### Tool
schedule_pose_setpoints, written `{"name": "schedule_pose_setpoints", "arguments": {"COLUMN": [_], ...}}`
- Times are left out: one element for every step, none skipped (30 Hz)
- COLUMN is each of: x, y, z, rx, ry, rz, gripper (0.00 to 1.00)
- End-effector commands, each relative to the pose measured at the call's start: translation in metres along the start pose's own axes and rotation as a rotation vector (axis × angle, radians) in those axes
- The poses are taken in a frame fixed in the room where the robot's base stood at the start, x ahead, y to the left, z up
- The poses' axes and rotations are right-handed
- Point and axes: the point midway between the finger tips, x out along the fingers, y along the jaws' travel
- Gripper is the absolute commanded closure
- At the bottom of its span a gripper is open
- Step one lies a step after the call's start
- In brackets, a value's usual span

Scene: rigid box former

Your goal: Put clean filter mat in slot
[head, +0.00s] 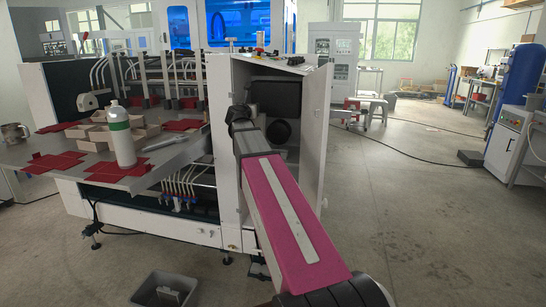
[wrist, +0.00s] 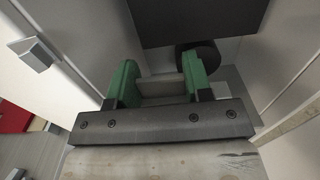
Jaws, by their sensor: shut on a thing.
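My gripper (wrist: 160,88) has green fingers and shows in the wrist view; in the head view my own arm hides it. It is shut on a thin pale grey piece (wrist: 161,87), which looks like the filter mat; only a short strip between the fingers shows. The gripper is inside or at the mouth of the open white cabinet (head: 228,130). A dark box (head: 275,97) is in the upper part of the cabinet, with a round black part (head: 281,131) below it. I cannot make out the slot in either view.
The cabinet door (head: 314,135) stands open on the right. A grey bin (head: 152,292) with grey pieces in it is on the floor at front left. A table (head: 150,176) with a white bottle (head: 121,140) and cartons is at left.

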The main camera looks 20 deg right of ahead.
Motion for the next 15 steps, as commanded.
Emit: {"name": "schedule_pose_setpoints", "arguments": {"x": [0.003,0.005,0.008,0.012,0.015,0.021,0.026,0.030,0.037,0.041,0.046,0.052,0.056,0.061,0.066], "y": [-0.002,-0.003,-0.006,-0.009,-0.012,-0.018,-0.021,-0.025,-0.031,-0.035,-0.038,-0.043,-0.048,-0.051,-0.056], "z": [0.001,0.000,-0.002,-0.004,-0.007,-0.012,-0.016,-0.019,-0.024,-0.028,-0.031,-0.036,-0.040,-0.043,-0.047], "rx": [0.000,0.000,-0.001,-0.001,-0.001,-0.001,-0.001,-0.001,-0.001,-0.002,-0.002,-0.001,-0.001,-0.001,-0.001], "ry": [-0.001,-0.001,-0.001,-0.001,-0.001,0.000,0.000,0.000,0.000,0.000,0.000,0.000,0.001,0.001,0.000], "rz": [0.001,0.001,0.001,0.002,0.001,0.000,0.000,0.001,0.000,-0.001,0.000,0.000,-0.001,0.000,0.001], "gripper": [0.91,0.91,0.91,0.91,0.91,0.91,0.91,0.91,0.91,0.91,0.91,0.91,0.91,0.91,0.91]}}
